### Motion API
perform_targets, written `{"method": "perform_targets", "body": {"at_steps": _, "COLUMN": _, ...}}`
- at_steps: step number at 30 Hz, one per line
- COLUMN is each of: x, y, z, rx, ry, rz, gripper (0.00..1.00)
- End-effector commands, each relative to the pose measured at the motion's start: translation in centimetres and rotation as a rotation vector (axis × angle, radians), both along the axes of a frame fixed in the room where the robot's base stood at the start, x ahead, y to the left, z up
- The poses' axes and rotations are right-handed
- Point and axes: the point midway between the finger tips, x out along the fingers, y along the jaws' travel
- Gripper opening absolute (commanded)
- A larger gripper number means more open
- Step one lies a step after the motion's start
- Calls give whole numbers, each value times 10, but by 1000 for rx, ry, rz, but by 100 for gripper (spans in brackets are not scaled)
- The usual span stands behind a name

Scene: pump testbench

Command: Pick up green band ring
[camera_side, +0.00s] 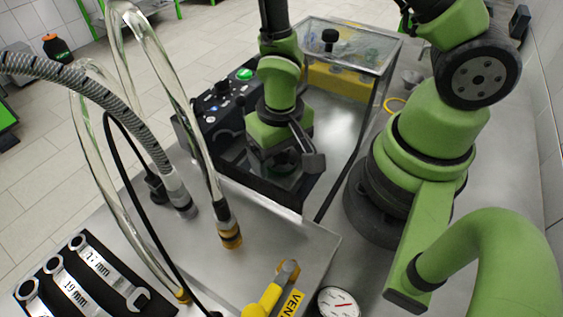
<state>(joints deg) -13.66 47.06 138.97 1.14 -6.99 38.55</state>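My gripper (290,160) points down over a dark tray (240,185) behind the steel bench top. One dark finger shows on its right side; the other finger is hard to make out against the dark parts, so I cannot tell how far apart they are. I cannot make out a green band ring; anything directly under the gripper is hidden by its green body. I cannot tell whether anything is held.
Clear hoses (160,60) and a grey ribbed hose (110,95) rise at the left. Wrenches (90,265) lie front left. A yellow valve handle (264,300) and a gauge (338,303) are in front. A clear-walled box (345,45) stands behind. A yellow ring (396,101) lies beside it.

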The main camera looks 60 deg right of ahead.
Motion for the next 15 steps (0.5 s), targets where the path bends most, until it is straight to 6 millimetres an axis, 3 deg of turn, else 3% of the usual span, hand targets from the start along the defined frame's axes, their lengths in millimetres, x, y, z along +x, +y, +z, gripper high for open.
{"method": "perform_targets", "body": {"at_steps": 1, "x": 0, "y": 0, "z": 0, "rx": 0, "ry": 0, "rz": 0, "gripper": 71}}
{"method": "perform_targets", "body": {"at_steps": 6, "x": 0, "y": 0, "z": 0, "rx": 0, "ry": 0, "rz": 0, "gripper": 32}}
{"method": "perform_targets", "body": {"at_steps": 7, "x": 0, "y": 0, "z": 0, "rx": 0, "ry": 0, "rz": 0, "gripper": 28}}
{"method": "perform_targets", "body": {"at_steps": 15, "x": 0, "y": 0, "z": 1, "rx": 0, "ry": 0, "rz": 0, "gripper": 28}}
